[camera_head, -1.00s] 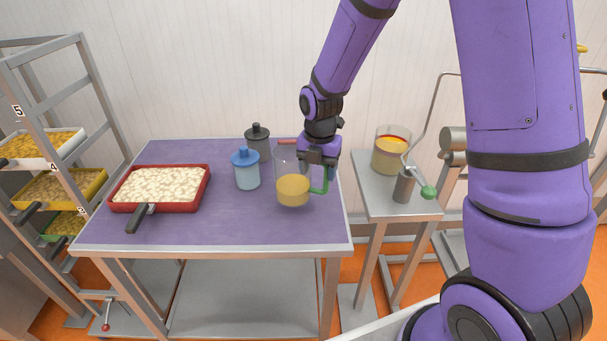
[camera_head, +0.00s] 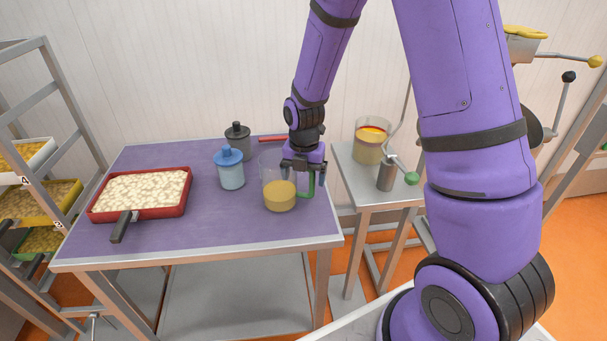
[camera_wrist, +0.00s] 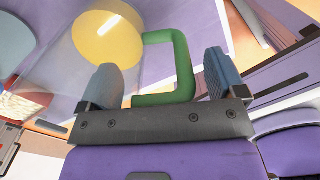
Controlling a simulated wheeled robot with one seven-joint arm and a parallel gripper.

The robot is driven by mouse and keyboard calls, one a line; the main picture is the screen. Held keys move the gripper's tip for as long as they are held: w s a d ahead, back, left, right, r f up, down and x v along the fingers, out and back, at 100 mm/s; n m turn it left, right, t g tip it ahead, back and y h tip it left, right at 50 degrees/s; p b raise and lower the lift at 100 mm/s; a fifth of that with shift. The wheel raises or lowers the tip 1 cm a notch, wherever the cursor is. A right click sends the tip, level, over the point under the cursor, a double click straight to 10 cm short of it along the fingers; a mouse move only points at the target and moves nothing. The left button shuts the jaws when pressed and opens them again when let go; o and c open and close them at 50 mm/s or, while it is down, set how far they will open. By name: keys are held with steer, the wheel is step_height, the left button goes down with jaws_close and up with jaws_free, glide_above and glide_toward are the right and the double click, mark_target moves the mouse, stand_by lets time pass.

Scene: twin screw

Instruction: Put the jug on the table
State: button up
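The jug (camera_head: 279,195) is clear, with yellow contents and a green handle (camera_head: 308,186). It looks upright on the purple table (camera_head: 200,226), near the right side. My gripper (camera_head: 302,170) is over the handle side of the jug, pointing down. In the wrist view, my gripper (camera_wrist: 165,82) has its two fingers spread wide, with the green handle (camera_wrist: 184,65) between them and visible gaps to the fingers. The jug's yellow contents (camera_wrist: 108,38) show beyond the left finger.
A blue-lidded container (camera_head: 230,172) and a dark-lidded container (camera_head: 238,140) stand left of the jug. A red tray (camera_head: 187,198) with pale pieces lies further left. A side stand (camera_head: 365,195) at right holds another clear container (camera_head: 371,142). The table's front middle is clear.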

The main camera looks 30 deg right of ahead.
step_height(320, 180, up, 12)
steer(key=shift+f, duration=0.15)
steer(key=s+d+r+m+t, duration=0.2)
steer(key=s+r+m+t, duration=0.1)
steer(key=s+r+m, duration=1.05)
steer(key=s+r+m+t, duration=0.2)
steer(key=s+r+m, duration=0.3)
steer(key=s+m, duration=0.6)
steer(key=shift+s+d+m, duration=0.15)
steer(key=shift+d+m, duration=0.05)
steer(key=shift+m, duration=1.55)
